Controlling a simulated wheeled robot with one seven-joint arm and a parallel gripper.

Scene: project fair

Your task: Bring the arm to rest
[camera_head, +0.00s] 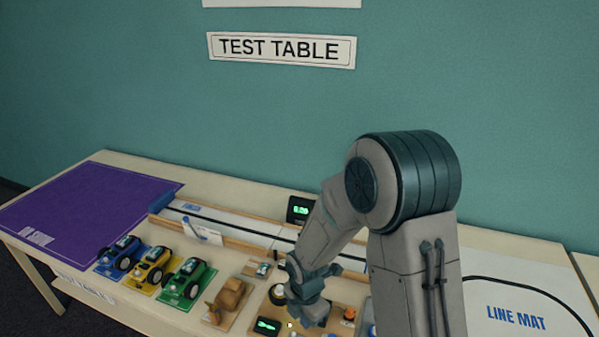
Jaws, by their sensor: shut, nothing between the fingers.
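My arm (405,180) rises at the right of the head view, bends at a large dark joint and reaches down to the left. My gripper (303,316) hangs over the front part of the table (150,165), above a wooden board with small electronic parts. It points down and is shut with nothing in it. It hides part of the board. I cannot tell whether the fingertips touch anything.
Blue (119,255), yellow (154,268) and green (187,281) toy cars stand left of my gripper, beside a brown wooden item (228,298). A long track (235,225) and small display (300,209) lie behind. A purple mat (85,210) is clear; a line mat (515,300) lies right.

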